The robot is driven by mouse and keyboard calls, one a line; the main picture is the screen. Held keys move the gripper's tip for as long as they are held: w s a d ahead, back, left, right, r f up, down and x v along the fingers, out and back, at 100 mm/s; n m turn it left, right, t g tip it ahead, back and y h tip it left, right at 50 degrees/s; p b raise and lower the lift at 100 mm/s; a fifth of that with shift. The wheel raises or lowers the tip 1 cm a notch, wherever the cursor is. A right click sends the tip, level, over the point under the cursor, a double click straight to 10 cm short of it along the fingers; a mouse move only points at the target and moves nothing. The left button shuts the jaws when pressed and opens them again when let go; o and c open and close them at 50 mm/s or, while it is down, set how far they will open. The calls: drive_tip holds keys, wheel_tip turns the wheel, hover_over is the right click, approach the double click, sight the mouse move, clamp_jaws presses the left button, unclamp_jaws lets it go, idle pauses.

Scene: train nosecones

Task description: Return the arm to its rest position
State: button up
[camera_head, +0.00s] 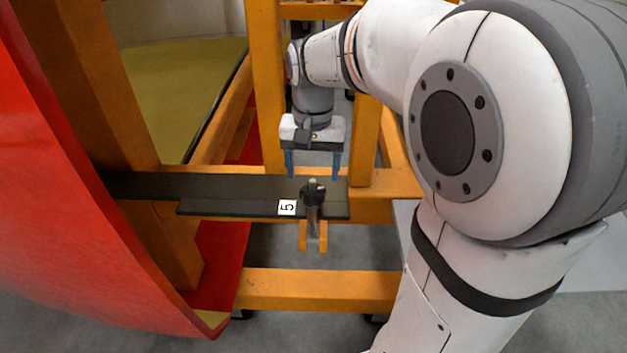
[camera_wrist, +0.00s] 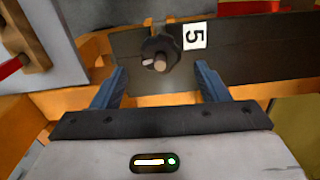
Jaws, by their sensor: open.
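My gripper (camera_head: 313,176) is open and empty, with two blue fingers pointing down. It is above and just behind a black knob (camera_head: 313,194) at the right end of a dark bar. The bar (camera_head: 150,186) carries a white label with a 5 (camera_head: 287,207). In the wrist view the knob (camera_wrist: 159,54) lies beyond and between the spread fingertips (camera_wrist: 160,85), apart from them. My white and grey arm is stretched out over the frame and fills the right of the head view.
An orange frame (camera_head: 320,290) stands around the bar, with posts close behind and beside my gripper. A large red curved shell (camera_head: 60,210) fills the left. A yellowish panel (camera_head: 185,90) is behind it. Grey floor (camera_head: 560,325) shows at the lower right.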

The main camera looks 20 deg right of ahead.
drive_tip(key=shift+r, duration=1.2)
drive_tip(key=s+f+n+t, duration=0.1)
drive_tip(key=s+f+n, duration=0.1)
drive_tip(key=s, duration=0.5)
drive_tip(key=s+f+n+t, duration=0.1)
drive_tip(key=s+f+n, duration=0.1)
drive_tip(key=s+f, duration=0.2)
drive_tip(key=s, duration=0.2)
drive_tip(key=shift+s+t, duration=0.4)
drive_tip(key=shift+d, duration=0.1)
